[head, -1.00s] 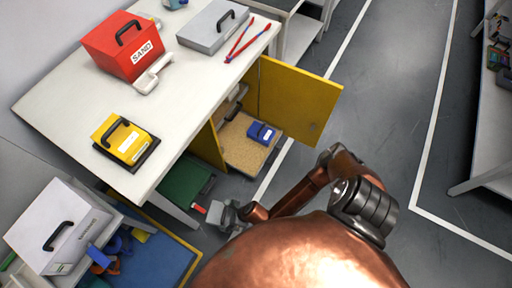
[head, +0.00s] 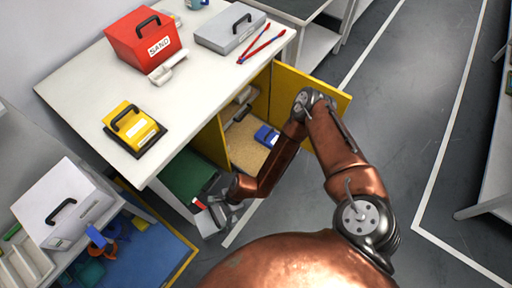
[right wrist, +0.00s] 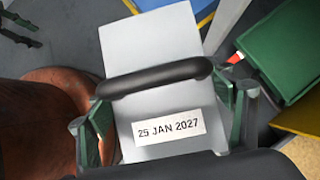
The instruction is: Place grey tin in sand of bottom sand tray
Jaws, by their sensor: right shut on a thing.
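The grey tin (head: 207,221) has a flat grey face, a black handle and a label reading "25 JAN 2027" in the right wrist view (right wrist: 150,45). My right gripper (head: 224,205) is shut on it, with a green-padded finger on each side. It holds the tin left of and in front of the open yellow cabinet. The bottom sand tray (head: 241,153) is low in that cabinet; a blue tin (head: 266,136) stands on its sand. My right arm hides part of the tray's right side. A dark jointed shape at the wrist view's upper left may be my left gripper.
The yellow door (head: 318,92) stands open on the cabinet's right. A green tray (head: 187,173) lies left of the cabinet. The white bench (head: 100,85) above holds a red sand box (head: 128,50), a yellow tin (head: 125,120) and a grey case (head: 222,40). Grey floor is clear at right.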

